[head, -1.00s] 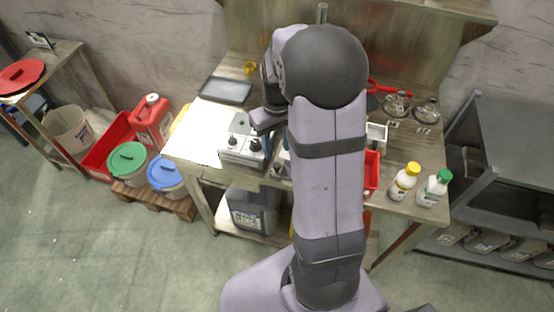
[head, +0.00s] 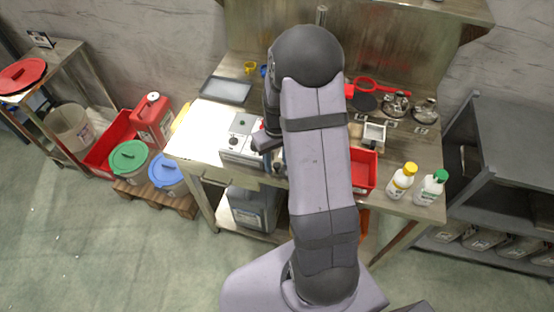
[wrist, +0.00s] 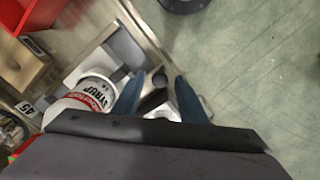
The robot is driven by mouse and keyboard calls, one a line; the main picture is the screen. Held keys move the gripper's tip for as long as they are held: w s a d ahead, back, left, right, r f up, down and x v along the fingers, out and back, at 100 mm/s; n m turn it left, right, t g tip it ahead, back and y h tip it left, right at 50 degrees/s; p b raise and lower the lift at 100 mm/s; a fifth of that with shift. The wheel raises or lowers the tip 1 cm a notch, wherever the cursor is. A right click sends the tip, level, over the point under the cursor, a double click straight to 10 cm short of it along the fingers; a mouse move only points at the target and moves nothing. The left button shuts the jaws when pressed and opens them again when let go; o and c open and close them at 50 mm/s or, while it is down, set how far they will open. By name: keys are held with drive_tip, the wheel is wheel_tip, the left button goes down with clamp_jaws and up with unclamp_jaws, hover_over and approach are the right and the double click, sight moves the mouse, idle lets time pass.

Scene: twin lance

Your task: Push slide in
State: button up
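A pale grey machine with dark knobs (head: 240,142) stands on the bench, left of my arm in the head view. I cannot single out the slide for certain. In the wrist view my gripper (wrist: 158,78) has its two blue fingers apart. A dark rounded knob (wrist: 154,98) with grey metal around it shows between and below the fingers; I cannot tell whether they touch it. A white syrup container with a red label (wrist: 90,97) stands just left of the fingers. In the head view my fingers are mostly hidden by my arm.
A grey tray (head: 226,90) lies at the bench's back left. A red bin (head: 363,170), a small metal box (head: 374,135), a yellow-capped bottle (head: 402,181) and a green-capped bottle (head: 431,188) are right of my arm. The bench's left front corner is clear.

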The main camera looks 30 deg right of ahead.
drive_tip(key=shift+c, duration=0.3)
clamp_jaws()
drive_tip(key=shift+w+d+b, duration=0.3)
drive_tip(key=shift+w+d, duration=2.4)
drive_tip(key=shift+w, duration=0.1)
drive_tip(key=shift+d+r, duration=0.1)
drive_tip(key=shift+w, duration=0.1)
drive_tip(key=shift+o, duration=0.3)
unclamp_jaws()
drive_tip(key=shift+d, duration=0.1)
drive_tip(key=shift+a, duration=0.2)
